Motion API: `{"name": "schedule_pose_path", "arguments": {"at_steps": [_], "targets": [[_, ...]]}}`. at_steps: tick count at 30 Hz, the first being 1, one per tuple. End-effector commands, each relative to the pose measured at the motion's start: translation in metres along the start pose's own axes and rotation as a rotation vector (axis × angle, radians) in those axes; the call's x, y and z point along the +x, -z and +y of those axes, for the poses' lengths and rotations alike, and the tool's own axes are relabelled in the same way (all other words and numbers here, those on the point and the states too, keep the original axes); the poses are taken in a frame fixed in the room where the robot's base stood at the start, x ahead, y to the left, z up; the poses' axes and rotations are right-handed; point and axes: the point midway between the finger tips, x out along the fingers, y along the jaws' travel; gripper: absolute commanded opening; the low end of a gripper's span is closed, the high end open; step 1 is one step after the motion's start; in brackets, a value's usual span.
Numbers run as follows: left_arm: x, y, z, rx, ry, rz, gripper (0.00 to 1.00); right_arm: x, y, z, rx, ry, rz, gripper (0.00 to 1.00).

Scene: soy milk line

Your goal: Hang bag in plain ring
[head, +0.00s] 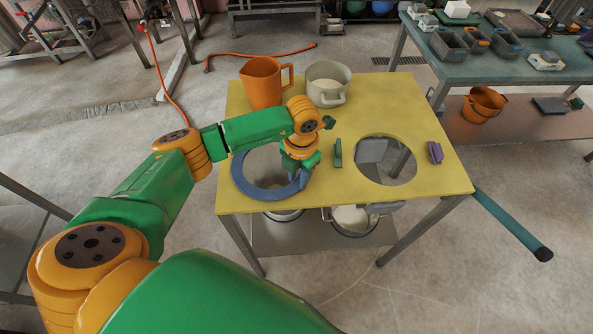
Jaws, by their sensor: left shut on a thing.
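The yellow table (345,112) has two round openings. The right opening (385,165) is bare, and the floor and grey things below show through it. At the left opening is the bag, with a blue rim (243,183) and a pale grey inside (266,166). My left gripper (298,178) points down at the rim's right side and is shut on it. The gripper and wrist hide that part of the rim, so I cannot tell whether it lies flat there. My right gripper is not in view.
An orange jug (262,83) and a pale pot (328,82) stand at the table's back. A green block (338,153) and a purple block (435,152) flank the right opening. Pots (352,220) stand on the lower shelf. A blue-topped table (480,65) is back right.

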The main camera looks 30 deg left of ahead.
Motion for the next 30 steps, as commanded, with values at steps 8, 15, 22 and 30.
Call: {"name": "schedule_pose_path", "arguments": {"at_steps": [8,15,22,30], "targets": [[0.003,0.0,0.0,0.0,0.0,-0.001,0.32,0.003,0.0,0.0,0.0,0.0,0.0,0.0],[0.001,0.0,0.0,0.0,0.0,-0.001,0.59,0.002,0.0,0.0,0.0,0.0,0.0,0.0],[-0.004,-0.001,0.0,0.0,0.0,-0.004,0.59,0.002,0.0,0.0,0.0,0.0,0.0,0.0],[-0.067,-0.002,0.0,0.001,-0.002,-0.01,0.59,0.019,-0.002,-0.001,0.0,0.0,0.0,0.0]]}}
